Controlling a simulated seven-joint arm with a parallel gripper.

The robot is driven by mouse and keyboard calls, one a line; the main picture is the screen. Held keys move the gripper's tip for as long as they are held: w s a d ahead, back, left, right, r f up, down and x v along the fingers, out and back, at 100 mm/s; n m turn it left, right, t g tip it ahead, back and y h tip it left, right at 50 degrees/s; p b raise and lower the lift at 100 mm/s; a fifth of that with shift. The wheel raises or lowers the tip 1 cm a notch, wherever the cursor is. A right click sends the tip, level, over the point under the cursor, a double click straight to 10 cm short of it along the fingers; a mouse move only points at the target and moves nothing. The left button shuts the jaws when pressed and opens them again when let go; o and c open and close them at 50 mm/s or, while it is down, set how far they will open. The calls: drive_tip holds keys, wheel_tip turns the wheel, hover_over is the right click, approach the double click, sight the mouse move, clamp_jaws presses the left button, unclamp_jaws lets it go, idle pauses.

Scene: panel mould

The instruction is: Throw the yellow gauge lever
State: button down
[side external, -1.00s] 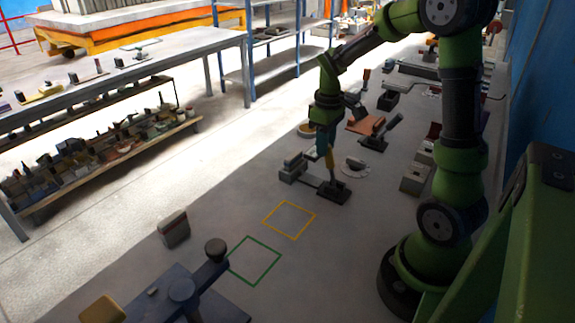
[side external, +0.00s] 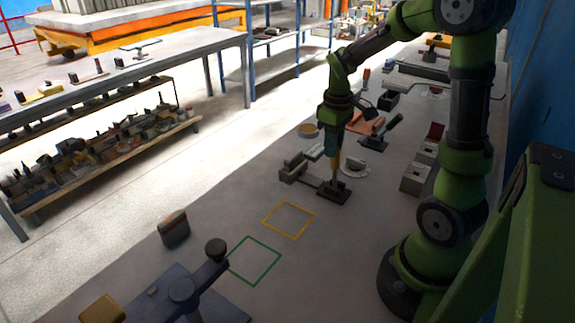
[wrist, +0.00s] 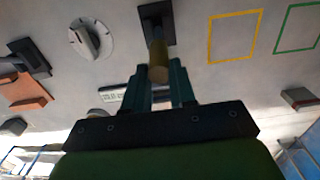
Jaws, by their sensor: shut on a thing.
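The yellow gauge lever (side external: 334,170) stands close to upright on its black base (side external: 335,192) in the side view. In the wrist view its yellow handle (wrist: 158,66) points toward me and its dark base (wrist: 157,18) lies at the top. My gripper (side external: 333,156) comes down from above and is shut on the upper part of the lever. Its teal fingers (wrist: 161,84) sit on both sides of the handle in the wrist view; they hide part of the grip.
A round white dial (wrist: 91,39) lies beside the lever base. A grey block (side external: 293,167) is on the left of the base. Another dark lever (side external: 380,134) stands behind. Yellow (side external: 289,204) and green (side external: 253,238) outlined squares are empty on the bench in front.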

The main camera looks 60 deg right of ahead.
drive_tip(key=shift+s, duration=0.6)
drive_tip(key=shift+s, duration=0.7)
